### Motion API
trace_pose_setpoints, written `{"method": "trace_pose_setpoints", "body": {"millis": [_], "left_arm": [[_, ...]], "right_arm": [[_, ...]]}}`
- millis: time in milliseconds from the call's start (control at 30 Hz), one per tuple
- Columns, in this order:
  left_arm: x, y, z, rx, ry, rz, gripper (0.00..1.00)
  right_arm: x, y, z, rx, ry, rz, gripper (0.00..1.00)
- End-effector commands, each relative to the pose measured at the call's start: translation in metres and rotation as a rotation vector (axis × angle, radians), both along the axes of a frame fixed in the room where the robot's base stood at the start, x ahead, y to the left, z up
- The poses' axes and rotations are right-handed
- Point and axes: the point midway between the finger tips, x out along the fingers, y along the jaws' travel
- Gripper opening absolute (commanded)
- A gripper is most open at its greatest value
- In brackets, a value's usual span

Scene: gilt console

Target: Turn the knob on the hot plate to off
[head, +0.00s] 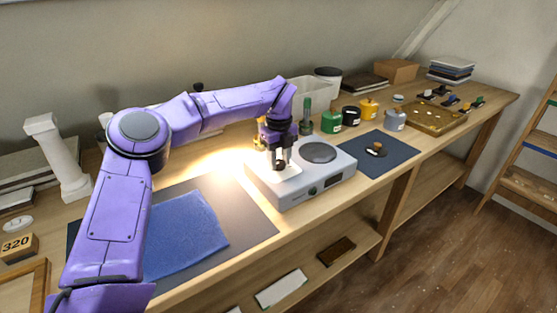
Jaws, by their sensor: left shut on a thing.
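The hot plate (337,178) is a pale grey box on the bench. It has a dark round heating disc (318,152) at its right rear, and a small dark round spot and a dark display on its front face. My left gripper (279,163) points down over the left part of its top. It is shut on a small dark round thing, which looks like the knob (279,166). The fingers partly cover it, and I cannot read its setting. My right gripper is not in view.
A blue cloth (185,238) lies at front left.

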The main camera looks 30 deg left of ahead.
Motion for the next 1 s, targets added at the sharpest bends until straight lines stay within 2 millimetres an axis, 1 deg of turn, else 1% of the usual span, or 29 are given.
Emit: {"method": "trace_pose_setpoints", "body": {"millis": [200,233,300,567,667,767,900,1000], "left_arm": [[0.001,0.000,0.001,0.001,-0.004,0.002,0.11],[0.001,0.000,0.001,0.001,-0.004,0.002,0.48],[0.001,0.000,0.001,0.000,-0.003,0.001,0.67],[0.000,0.001,0.001,-0.001,-0.002,0.001,0.67],[0.001,0.000,0.008,0.001,-0.004,0.001,0.67],[0.001,0.000,0.028,0.000,-0.005,0.003,0.67],[0.001,0.000,0.063,0.001,-0.006,0.002,0.67],[0.001,0.000,0.085,0.001,-0.006,0.002,0.67]], "right_arm": [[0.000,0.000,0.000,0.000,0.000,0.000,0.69],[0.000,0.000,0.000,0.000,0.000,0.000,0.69],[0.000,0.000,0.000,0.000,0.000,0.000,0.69],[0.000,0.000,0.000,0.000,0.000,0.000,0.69],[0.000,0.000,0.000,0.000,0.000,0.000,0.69],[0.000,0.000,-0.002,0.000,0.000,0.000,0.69],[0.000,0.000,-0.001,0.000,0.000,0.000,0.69],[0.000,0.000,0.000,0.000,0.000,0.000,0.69]]}}
